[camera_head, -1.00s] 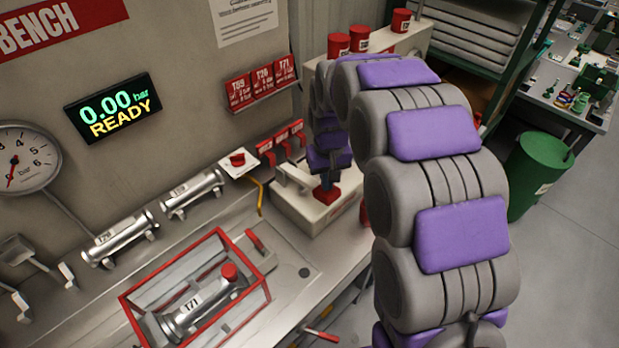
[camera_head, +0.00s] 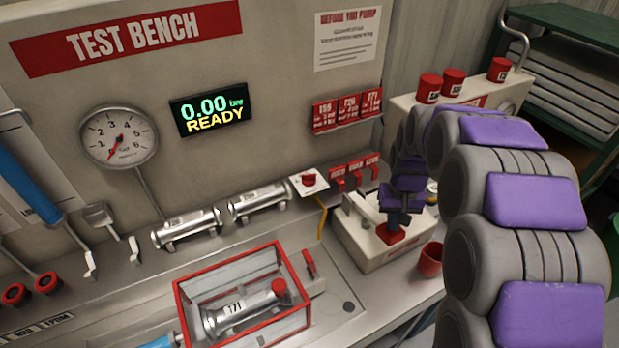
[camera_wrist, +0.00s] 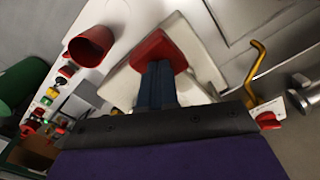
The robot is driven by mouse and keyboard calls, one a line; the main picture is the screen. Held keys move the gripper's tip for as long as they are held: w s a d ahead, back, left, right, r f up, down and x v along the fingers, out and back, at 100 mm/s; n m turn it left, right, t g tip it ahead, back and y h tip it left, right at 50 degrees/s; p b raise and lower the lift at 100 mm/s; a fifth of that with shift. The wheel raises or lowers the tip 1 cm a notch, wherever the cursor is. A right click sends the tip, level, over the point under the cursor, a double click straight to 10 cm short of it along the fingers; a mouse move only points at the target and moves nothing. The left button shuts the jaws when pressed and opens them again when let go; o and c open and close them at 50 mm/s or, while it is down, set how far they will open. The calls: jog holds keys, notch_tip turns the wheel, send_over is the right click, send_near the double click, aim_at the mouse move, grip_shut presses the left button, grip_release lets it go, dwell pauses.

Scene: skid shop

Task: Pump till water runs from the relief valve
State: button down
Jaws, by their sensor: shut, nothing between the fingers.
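The white pump box (camera_head: 365,250) stands on the bench with a pale lever (camera_head: 358,207) on top and a red pad (camera_head: 389,236) at its front end. My gripper (camera_head: 391,217) is shut and points down at the red pad. In the wrist view my closed fingers (camera_wrist: 158,85) meet or overlap the red pad (camera_wrist: 158,52); I cannot tell if they press it. A red knob (camera_head: 309,179) on a white plate has a yellow pipe (camera_head: 322,220) below it. No water shows there. The display (camera_head: 208,109) reads 0.00 bar READY, and the gauge (camera_head: 118,137) needle points low.
A red cup (camera_head: 430,260) stands right of the pump box. A red-framed cage (camera_head: 178,290) holds a cylinder marked T71 (camera_head: 225,315). Two more cylinders lie on the ledge behind. Red cans (camera_head: 453,82) stand at the back right.

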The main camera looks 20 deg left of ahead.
aim_at(390, 234)
jog(key=shift+f, duration=2.75)
jog(key=shift+r, duration=0.1)
jog(key=shift+r+p, duration=1)
jog(key=shift+r, duration=1.9)
jog(key=shift+f, duration=0.1)
